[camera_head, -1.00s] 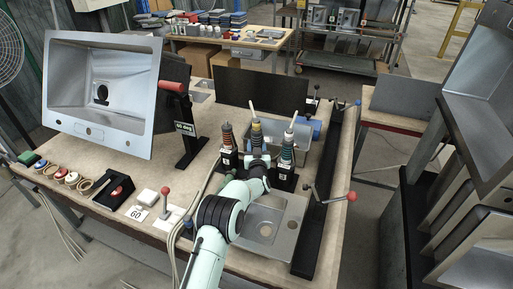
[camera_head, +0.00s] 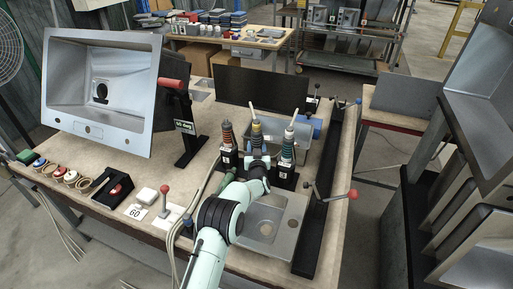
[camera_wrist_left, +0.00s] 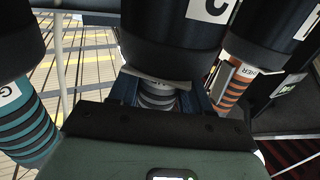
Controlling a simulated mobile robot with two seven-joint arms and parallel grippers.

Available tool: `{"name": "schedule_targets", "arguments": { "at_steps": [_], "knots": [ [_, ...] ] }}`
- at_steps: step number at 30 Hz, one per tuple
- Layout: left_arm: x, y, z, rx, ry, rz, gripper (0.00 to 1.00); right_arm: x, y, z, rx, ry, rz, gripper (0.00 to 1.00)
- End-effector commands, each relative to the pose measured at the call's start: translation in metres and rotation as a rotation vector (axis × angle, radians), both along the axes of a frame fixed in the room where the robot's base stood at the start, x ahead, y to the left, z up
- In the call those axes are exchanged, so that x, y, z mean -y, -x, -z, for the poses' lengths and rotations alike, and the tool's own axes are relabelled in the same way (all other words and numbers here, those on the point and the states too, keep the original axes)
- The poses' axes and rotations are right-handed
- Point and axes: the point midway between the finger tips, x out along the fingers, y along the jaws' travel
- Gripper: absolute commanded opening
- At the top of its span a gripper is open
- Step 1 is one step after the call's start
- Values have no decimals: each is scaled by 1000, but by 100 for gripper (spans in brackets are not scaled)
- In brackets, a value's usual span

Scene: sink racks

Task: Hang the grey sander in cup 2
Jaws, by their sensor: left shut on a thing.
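The grey sander shows in the left wrist view as a ribbed grey body (camera_wrist_left: 158,98) against a large black cylinder (camera_wrist_left: 172,35) with a partly cut white label. My left gripper (camera_head: 259,160) is at this middle place and covers the cup there. In the left wrist view my left gripper (camera_wrist_left: 162,97) is shut around the grey body. How deep the sander sits in the cup is hidden. My right gripper is out of view.
An orange-ringed tool (camera_head: 228,134) stands to the left and a teal-ringed tool (camera_head: 288,145) to the right, both close to my gripper. A black rail (camera_head: 322,210) with a red-knobbed lever (camera_head: 351,196) bounds the right side.

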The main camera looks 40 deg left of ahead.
Motion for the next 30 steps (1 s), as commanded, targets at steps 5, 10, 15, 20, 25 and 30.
{"name": "schedule_targets", "arguments": {
  "at_steps": [5, 10, 15, 20, 25, 30],
  "knots": [
    [0, -1, -5, 8, -4, -1, 55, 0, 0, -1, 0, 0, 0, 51],
    [0, -1, -4, 5, -3, 0, 78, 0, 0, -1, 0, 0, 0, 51],
    [0, 0, 1, -3, 3, 1, 78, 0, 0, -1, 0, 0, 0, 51],
    [0, 0, -10, 1, 0, 0, 78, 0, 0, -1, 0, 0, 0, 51],
    [0, -1, -45, 7, -2, 1, 78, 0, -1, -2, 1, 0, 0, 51],
    [0, -1, -88, 8, -1, 1, 78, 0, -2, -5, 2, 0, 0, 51]
  ]
}}
